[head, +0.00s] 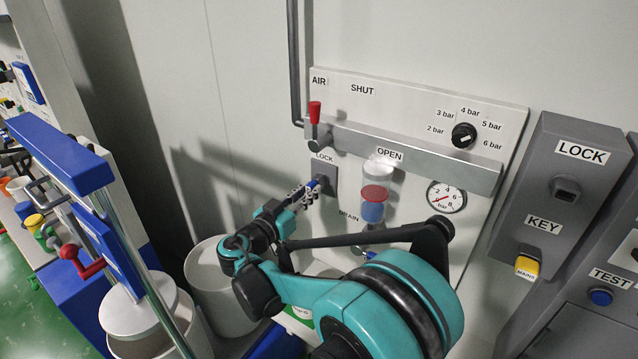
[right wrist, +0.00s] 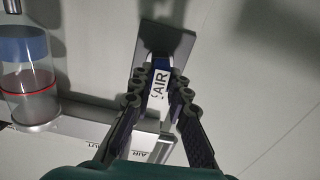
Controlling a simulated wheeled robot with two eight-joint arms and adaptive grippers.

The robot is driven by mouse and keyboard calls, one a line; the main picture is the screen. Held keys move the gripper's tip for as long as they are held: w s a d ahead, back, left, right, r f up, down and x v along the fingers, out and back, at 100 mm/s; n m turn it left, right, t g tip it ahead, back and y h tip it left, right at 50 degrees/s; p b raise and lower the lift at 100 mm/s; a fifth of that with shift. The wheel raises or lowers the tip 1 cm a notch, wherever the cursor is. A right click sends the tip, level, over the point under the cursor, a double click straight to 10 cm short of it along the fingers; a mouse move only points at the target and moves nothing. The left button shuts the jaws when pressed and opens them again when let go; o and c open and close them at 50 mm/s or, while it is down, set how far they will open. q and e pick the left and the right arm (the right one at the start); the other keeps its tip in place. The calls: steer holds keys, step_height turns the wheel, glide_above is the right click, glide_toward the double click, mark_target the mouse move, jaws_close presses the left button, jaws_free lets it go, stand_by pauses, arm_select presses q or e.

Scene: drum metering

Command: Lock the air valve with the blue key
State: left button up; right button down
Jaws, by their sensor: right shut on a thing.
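The air valve (head: 315,125) has a red handle that stands upright on the white panel, under the AIR label. A grey lock block (head: 320,170) marked LOCK sits just below it; it also shows in the right wrist view (right wrist: 166,42). My right gripper (head: 312,191) is shut on the blue key (right wrist: 160,80), which carries a white AIR tag. The key is upright between the fingers, with its far end at the lock block's face. I cannot tell how deep it sits or whether it is turned. My left gripper is not in view.
A clear filter bowl (head: 374,193) and a pressure gauge (head: 446,197) are right of the lock. A grey rail (head: 420,155) runs above them. A grey LOCK/KEY box (head: 555,190) holds a yellow MAINS key (head: 527,267). White buckets (head: 215,290) stand below left.

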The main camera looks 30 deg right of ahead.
steer(key=shift+m, duration=0.5)
steer(key=m, duration=0.4)
steer(key=shift+m, duration=0.3)
stand_by(0.8)
steer(key=c, duration=1.3)
jaws_free()
steer(key=shift+a, duration=0.1)
